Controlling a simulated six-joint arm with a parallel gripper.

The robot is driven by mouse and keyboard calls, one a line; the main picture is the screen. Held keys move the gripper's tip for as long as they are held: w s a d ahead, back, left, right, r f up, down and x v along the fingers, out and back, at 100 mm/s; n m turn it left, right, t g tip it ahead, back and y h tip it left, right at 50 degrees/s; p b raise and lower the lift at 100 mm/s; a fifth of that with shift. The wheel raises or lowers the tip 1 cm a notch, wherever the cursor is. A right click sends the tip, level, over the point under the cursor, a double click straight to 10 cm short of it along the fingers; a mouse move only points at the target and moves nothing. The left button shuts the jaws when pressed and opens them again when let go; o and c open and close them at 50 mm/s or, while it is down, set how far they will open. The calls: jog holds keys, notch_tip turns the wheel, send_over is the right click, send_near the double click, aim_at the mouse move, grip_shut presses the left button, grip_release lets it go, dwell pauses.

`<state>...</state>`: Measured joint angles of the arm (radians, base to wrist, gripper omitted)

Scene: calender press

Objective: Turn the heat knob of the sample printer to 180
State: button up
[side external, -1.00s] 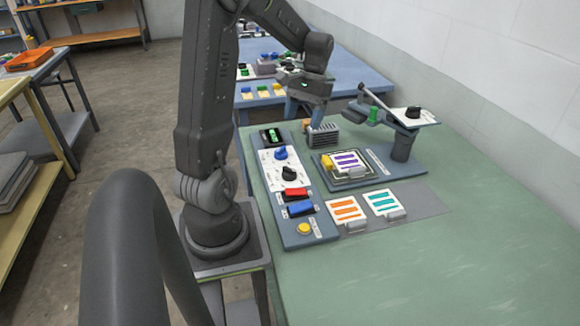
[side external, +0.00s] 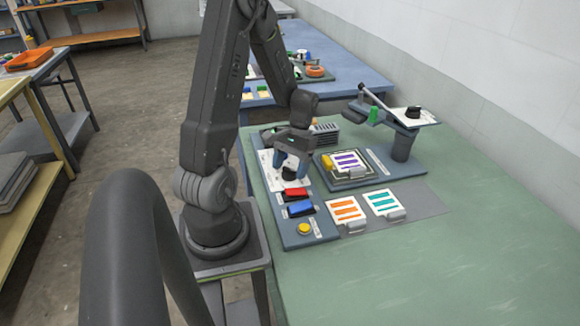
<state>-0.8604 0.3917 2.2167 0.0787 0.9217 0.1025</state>
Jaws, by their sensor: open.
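The control panel (side external: 288,226) is a long blue-grey strip on the green table. Its white dial plate (side external: 267,172) carries a black knob (side external: 289,179), partly hidden by my gripper. My gripper (side external: 291,169) points down over the dial plate, its two blue-grey fingers apart on either side of the black knob as seen here. I cannot tell whether the fingers touch it. The blue knob behind it is hidden by the gripper. Another black knob (side external: 413,112) sits on a white plate on the raised arm of the press at right. The dial markings are too small to read.
Below the dial plate are a red switch (side external: 295,192), a blue switch (side external: 301,208) and a yellow button (side external: 304,229). A purple-striped sample (side external: 347,160) lies on the press bed. Orange (side external: 345,209) and teal (side external: 382,202) striped samples lie in front. The table's near right is clear.

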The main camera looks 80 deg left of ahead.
jog(key=shift+f, duration=0.1)
jog(key=shift+c, duration=0.4)
jog(key=c, duration=0.9)
jog(key=shift+o, duration=0.2)
jog(key=shift+m, duration=0.3)
jog(key=m+y, duration=0.1)
jog(key=m, duration=0.2)
jog(key=shift+g, duration=0.3)
jog(key=m+y, duration=0.1)
jog(key=m, duration=0.3)
jog(key=shift+d+y, duration=0.15)
jog(key=shift+y, duration=0.25)
jog(key=m+y, duration=0.1)
jog(key=m, duration=0.3)
jog(key=shift+w+m+y, duration=0.1)
jog(key=shift+m+y, duration=0.3)
jog(key=shift+d+m+y, duration=0.1)
jog(key=shift+m+y, duration=0.4)
jog(key=shift+m, duration=1.2)
